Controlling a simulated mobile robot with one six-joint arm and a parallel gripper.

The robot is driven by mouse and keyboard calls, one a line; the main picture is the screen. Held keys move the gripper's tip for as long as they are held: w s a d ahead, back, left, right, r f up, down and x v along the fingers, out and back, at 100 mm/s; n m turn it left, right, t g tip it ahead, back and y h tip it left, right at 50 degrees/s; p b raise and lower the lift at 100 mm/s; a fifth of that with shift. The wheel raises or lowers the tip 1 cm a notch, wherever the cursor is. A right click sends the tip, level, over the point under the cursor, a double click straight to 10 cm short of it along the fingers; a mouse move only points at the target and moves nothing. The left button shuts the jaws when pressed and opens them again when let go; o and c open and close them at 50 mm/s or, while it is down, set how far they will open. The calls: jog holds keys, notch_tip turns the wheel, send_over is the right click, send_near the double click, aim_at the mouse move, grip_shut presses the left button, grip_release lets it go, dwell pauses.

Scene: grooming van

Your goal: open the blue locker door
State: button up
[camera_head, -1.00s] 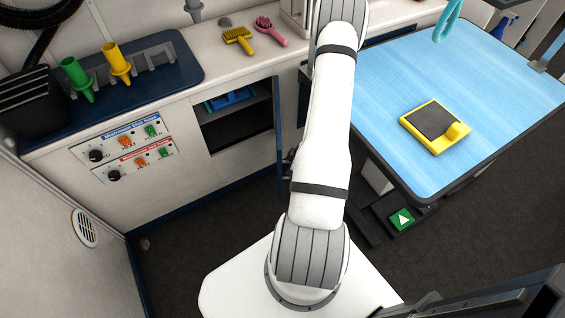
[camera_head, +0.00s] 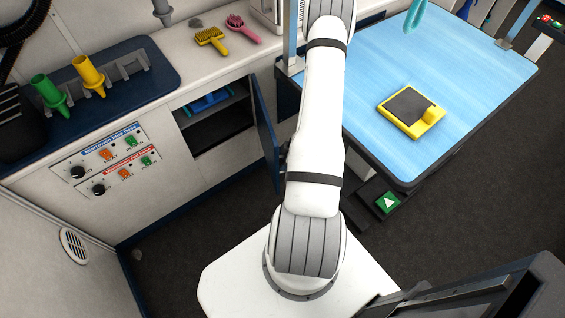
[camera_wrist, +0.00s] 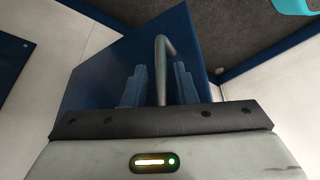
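The blue locker door (camera_head: 265,130) stands swung out from the right side of the cabinet opening (camera_head: 215,125), to the left of my arm. Its blue face (camera_wrist: 95,75) also fills the middle of the wrist view. A grey bar handle (camera_wrist: 162,60) rises from it. My gripper (camera_wrist: 160,85) has its two blue fingers on either side of this handle, with a narrow gap showing at least on the left. The gripper is mostly hidden behind my arm in the head view.
A blue grooming table (camera_head: 440,90) with a yellow-framed pad (camera_head: 410,110) stands to the right of my arm. The counter (camera_head: 180,30) holds brushes and a dark holder tray. A green-marked pedal (camera_head: 387,202) is on the floor under the table. Dark floor is clear before the cabinet.

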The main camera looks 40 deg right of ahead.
jog(key=shift+o, duration=0.6)
jog(key=shift+s, duration=0.1)
jog(key=shift+r, duration=0.1)
jog(key=p+v, duration=0.2)
jog(key=v, duration=0.5)
jog(key=shift+r, duration=0.25)
jog(key=shift+s, duration=0.1)
jog(key=shift+c, duration=0.5)
